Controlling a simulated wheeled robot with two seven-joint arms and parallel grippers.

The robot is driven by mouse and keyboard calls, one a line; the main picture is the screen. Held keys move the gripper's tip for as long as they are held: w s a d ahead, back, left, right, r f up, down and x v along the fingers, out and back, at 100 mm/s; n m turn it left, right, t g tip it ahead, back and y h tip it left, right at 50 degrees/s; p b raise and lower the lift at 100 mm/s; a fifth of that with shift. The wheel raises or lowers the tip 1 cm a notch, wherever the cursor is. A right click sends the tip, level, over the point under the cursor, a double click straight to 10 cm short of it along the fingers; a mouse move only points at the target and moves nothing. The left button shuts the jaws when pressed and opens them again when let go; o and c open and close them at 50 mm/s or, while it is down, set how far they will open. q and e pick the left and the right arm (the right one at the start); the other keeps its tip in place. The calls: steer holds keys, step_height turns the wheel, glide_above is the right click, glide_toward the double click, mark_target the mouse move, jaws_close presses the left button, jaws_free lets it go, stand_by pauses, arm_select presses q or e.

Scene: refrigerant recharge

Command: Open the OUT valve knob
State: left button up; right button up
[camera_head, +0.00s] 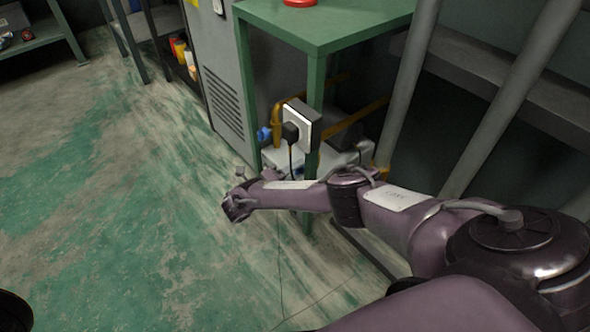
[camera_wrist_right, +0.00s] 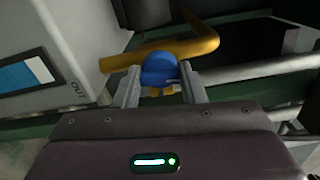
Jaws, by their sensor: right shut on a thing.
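The blue OUT valve knob (camera_wrist_right: 158,66) sits near a yellow pipe in the right wrist view, beside a grey-white machine (camera_wrist_right: 50,40) marked OUT. My right gripper (camera_wrist_right: 160,76) is shut on the knob, with one finger on each side of it. In the head view my right arm reaches in from the right, and its hand is largely hidden. A blue part (camera_head: 264,134) shows there beside the yellow pipe; I cannot tell if it is the same knob. My left gripper is not in view.
A green table (camera_head: 325,25) stands above the machine and pipes, with a leg close to my right arm. A grey cabinet (camera_head: 222,75) stands to the left. A black plug sits in a white socket (camera_head: 300,128). Grey slanted poles are at right.

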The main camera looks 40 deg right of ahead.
steer(key=m+p, duration=0.1)
steer(key=m, duration=0.4)
steer(key=shift+m, duration=0.3)
stand_by(0.4)
steer(key=o, duration=1)
steer(key=shift+p, duration=0.3)
steer(key=a, duration=0.7)
steer(key=shift+s+a, duration=0.3)
steer(key=shift+a, duration=0.1)
steer(key=shift+c, duration=0.3)
